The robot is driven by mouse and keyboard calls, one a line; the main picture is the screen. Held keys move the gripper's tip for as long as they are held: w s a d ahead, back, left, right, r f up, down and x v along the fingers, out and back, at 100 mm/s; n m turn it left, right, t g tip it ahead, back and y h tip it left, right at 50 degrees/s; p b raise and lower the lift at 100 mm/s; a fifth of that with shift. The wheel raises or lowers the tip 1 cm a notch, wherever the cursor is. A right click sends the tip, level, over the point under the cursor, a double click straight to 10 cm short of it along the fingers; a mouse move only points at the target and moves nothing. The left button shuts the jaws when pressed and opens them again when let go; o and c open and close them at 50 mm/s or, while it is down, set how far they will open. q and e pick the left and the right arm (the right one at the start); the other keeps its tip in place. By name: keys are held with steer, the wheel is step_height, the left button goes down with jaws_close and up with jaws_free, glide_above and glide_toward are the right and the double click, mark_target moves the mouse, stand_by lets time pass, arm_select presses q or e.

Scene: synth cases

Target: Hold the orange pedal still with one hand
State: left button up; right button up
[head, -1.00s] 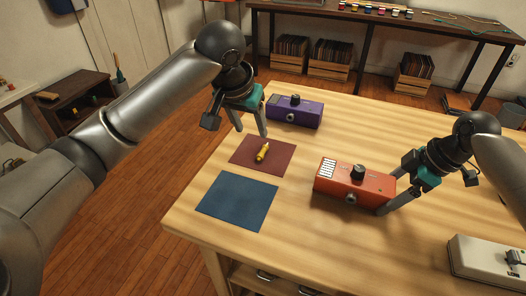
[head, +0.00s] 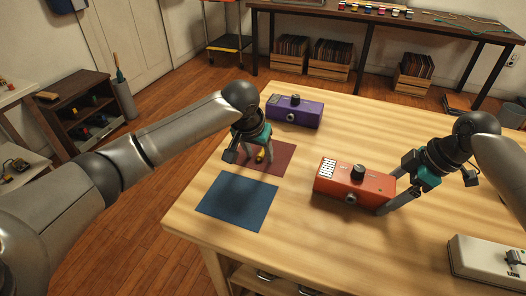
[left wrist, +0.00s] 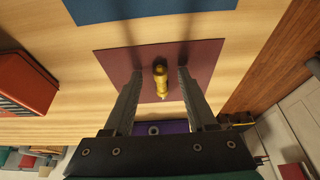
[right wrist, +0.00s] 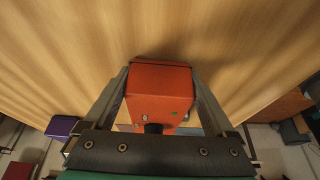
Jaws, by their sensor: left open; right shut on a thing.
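The orange pedal (head: 352,184) sits on the wooden table, with a black knob on top and a white striped label at its left end. My right gripper (head: 388,207) is shut on its right end; in the right wrist view the fingers (right wrist: 160,95) flank the pedal (right wrist: 158,88) on both sides. My left gripper (head: 257,158) is open above the dark red mat (head: 283,163). In the left wrist view its fingers (left wrist: 158,85) stand on either side of a small yellow plug (left wrist: 160,76), apart from it. The plug is partly hidden in the head view.
A blue mat (head: 237,201) lies in front of the red one. A purple pedal (head: 294,112) stands behind the red mat, close to my left gripper. A cream pedal (head: 487,262) is at the front right. The table's middle back is clear.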

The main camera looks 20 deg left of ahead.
arm_select(q)
steer(key=shift+c, duration=0.4)
jaws_close()
